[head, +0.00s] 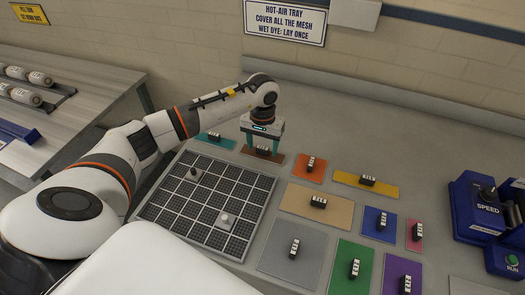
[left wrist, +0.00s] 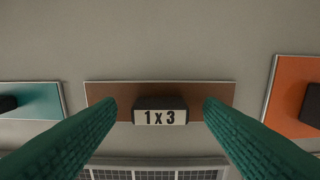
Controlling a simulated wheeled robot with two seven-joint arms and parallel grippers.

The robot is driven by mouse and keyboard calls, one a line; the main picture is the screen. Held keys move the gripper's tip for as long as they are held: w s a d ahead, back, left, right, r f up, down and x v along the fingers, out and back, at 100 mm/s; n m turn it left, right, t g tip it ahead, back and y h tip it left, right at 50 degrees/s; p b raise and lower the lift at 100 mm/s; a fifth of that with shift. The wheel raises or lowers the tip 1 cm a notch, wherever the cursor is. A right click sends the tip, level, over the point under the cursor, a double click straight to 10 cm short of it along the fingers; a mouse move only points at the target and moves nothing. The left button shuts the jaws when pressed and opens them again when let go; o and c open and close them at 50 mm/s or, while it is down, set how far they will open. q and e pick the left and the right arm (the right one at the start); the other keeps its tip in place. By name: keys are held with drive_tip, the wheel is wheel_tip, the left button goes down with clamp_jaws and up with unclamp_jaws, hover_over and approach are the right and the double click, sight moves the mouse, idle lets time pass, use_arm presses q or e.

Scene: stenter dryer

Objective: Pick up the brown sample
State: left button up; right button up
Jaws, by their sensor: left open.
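The brown sample (head: 274,158) lies flat on the grey table behind the mesh tray. In the left wrist view it is a wide brown strip (left wrist: 190,90) with a dark block labelled "1 x 3" (left wrist: 160,110) at its middle. My left gripper (head: 262,146) is over the sample, pointing down. Its two green fingers are open, one on each side of the labelled block, with gaps between. I cannot tell the exact height of the fingertips above the sample. My right gripper is not in view.
A teal sample (head: 222,143) is left of the brown one and an orange sample (head: 318,166) right. Yellow (head: 349,178), tan (head: 300,206) and several other samples lie further right. The mesh tray (head: 150,212) holds two small knobbed pieces. A blue control box (head: 465,205) stands far right.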

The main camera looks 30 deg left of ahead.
use_arm(q)
drive_tip(key=c, duration=1.1)
